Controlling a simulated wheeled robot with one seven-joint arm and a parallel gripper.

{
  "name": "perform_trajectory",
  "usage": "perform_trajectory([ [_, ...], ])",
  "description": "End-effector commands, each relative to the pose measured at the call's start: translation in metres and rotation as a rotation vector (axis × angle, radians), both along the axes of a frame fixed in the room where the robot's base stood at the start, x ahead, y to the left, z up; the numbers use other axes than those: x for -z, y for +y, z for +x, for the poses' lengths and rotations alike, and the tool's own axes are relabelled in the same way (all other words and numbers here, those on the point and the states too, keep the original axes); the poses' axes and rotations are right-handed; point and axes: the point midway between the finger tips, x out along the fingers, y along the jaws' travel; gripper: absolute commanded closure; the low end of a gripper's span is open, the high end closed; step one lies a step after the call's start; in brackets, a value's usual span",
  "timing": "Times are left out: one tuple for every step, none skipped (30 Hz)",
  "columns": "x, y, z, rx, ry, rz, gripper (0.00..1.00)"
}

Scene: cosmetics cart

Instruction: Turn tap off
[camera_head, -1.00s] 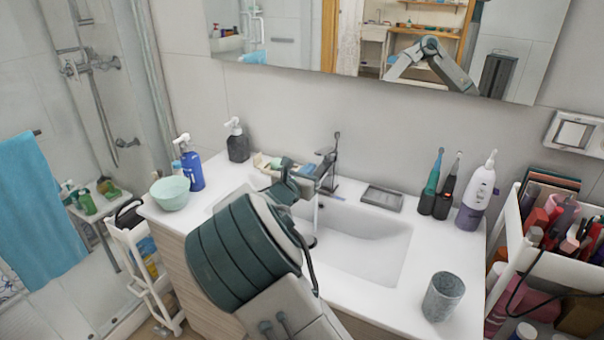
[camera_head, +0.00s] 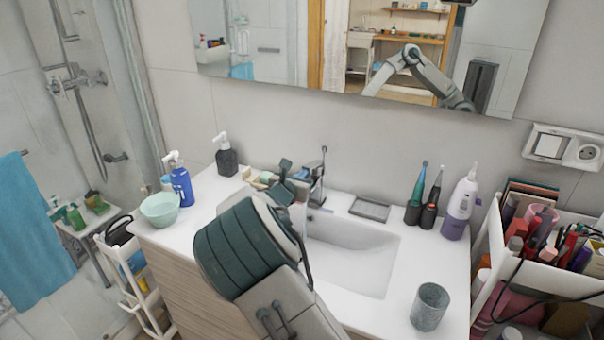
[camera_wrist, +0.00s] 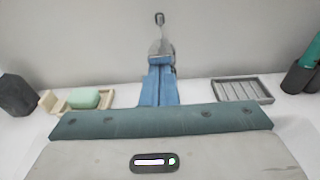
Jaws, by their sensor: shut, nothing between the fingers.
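The grey metal tap (camera_head: 318,182) stands at the back of the white sink (camera_head: 350,250), with a thin upright lever (camera_head: 323,160) on top. In the wrist view the tap (camera_wrist: 161,46) is straight ahead, its lever (camera_wrist: 159,20) pointing up. My gripper (camera_wrist: 161,66) is shut, with its blue fingers together and nothing held. The fingertips are right in front of the tap body, below the lever; I cannot tell if they touch it.
Left of the tap are a soap tray (camera_wrist: 60,101) with green soap (camera_wrist: 84,98), a dark dispenser (camera_head: 226,158), a blue bottle (camera_head: 181,184) and a bowl (camera_head: 160,208). To the right are a soap dish (camera_head: 369,209), toothbrushes (camera_head: 416,200) and a cup (camera_head: 430,306). A mirror (camera_head: 350,50) hangs above.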

Motion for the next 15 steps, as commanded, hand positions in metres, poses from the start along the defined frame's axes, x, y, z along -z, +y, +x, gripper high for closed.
perform_trajectory([
  [-0.012, -0.002, 0.001, 0.002, 0.018, 0.009, 1.00],
  [-0.014, -0.001, 0.001, 0.001, 0.030, 0.014, 1.00],
  [-0.015, -0.001, 0.002, 0.002, 0.046, 0.019, 1.00],
  [-0.016, -0.002, 0.002, 0.002, 0.058, 0.023, 1.00],
  [-0.017, -0.002, 0.002, 0.002, 0.068, 0.025, 1.00],
  [-0.018, -0.002, 0.002, 0.002, 0.081, 0.031, 1.00],
  [-0.019, -0.002, 0.003, 0.002, 0.090, 0.034, 1.00],
  [-0.020, -0.002, 0.003, 0.001, 0.098, 0.036, 1.00],
  [-0.021, -0.002, 0.004, 0.001, 0.107, 0.040, 1.00],
  [-0.022, -0.002, 0.004, 0.000, 0.112, 0.043, 1.00],
  [-0.024, -0.002, 0.005, 0.000, 0.116, 0.045, 1.00],
  [-0.025, -0.002, 0.006, 0.000, 0.116, 0.046, 1.00],
  [-0.026, -0.002, 0.006, -0.001, 0.116, 0.045, 1.00],
  [-0.027, -0.002, 0.007, -0.001, 0.115, 0.044, 1.00],
  [-0.028, -0.002, 0.007, -0.001, 0.115, 0.043, 1.00],
])
